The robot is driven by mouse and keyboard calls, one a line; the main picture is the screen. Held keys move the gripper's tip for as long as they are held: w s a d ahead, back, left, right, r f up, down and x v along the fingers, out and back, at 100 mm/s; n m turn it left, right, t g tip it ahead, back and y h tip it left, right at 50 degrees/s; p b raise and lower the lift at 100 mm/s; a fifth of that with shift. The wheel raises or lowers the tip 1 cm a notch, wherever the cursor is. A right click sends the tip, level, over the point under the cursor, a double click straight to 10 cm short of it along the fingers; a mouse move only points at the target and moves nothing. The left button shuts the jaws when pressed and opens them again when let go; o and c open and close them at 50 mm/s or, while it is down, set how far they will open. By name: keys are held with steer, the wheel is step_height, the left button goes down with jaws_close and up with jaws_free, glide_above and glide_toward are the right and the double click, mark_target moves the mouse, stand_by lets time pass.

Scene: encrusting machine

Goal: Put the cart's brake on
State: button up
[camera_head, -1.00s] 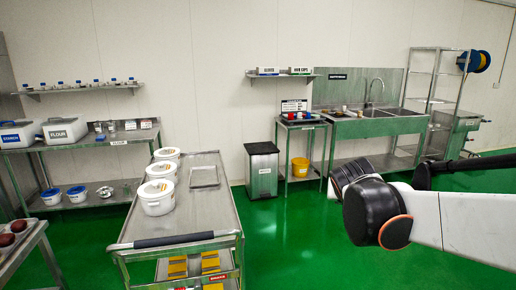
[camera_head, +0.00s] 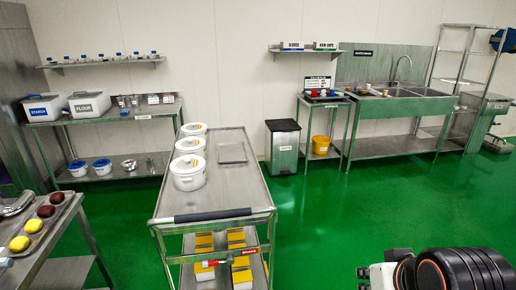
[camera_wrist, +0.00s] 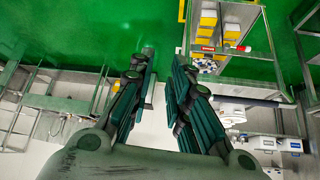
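The steel cart (camera_head: 240,185) stands left of centre in the head view, with a dark push handle (camera_head: 212,215) on its near end. A small red part (camera_head: 247,252) shows low on the cart's near side, at the lower shelf; I cannot tell whether it is the brake or how it is set. In the wrist view the cart appears upside down, with its handle (camera_wrist: 240,98) right of my gripper and a red part (camera_wrist: 243,48) above it. My gripper (camera_wrist: 163,57) is open and empty, apart from the cart. The cart's wheels are not clearly seen.
Several white buckets (camera_head: 188,171) and a shallow tray (camera_head: 232,153) are on the cart top; yellow-and-white boxes (camera_head: 238,262) lie below. A table (camera_head: 72,240) with fruit-like pieces stands left. A bin (camera_head: 283,147) and sink (camera_head: 400,105) are behind. Green floor (camera_head: 340,220) right of the cart is clear.

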steer(key=w+a+m+y+b, duration=0.15)
steer(key=w+a+m, duration=0.4)
steer(key=w, duration=0.75)
steer(key=m+g+y+b, duration=0.25)
steer(key=m+y, duration=0.25)
steer(key=m, duration=0.4)
glide_above(218, 263)
steer(key=s+d, duration=0.6)
steer(key=d, duration=0.1)
step_height(218, 263, down, 33)
steer(key=shift+n+t, duration=0.25)
steer(key=b+x, duration=0.5)
steer(key=x, duration=0.7)
steer(key=shift+w+a+f, duration=0.1)
steer(key=shift+w+f, duration=0.2)
steer(key=shift+c, duration=0.5)
jaws_close()
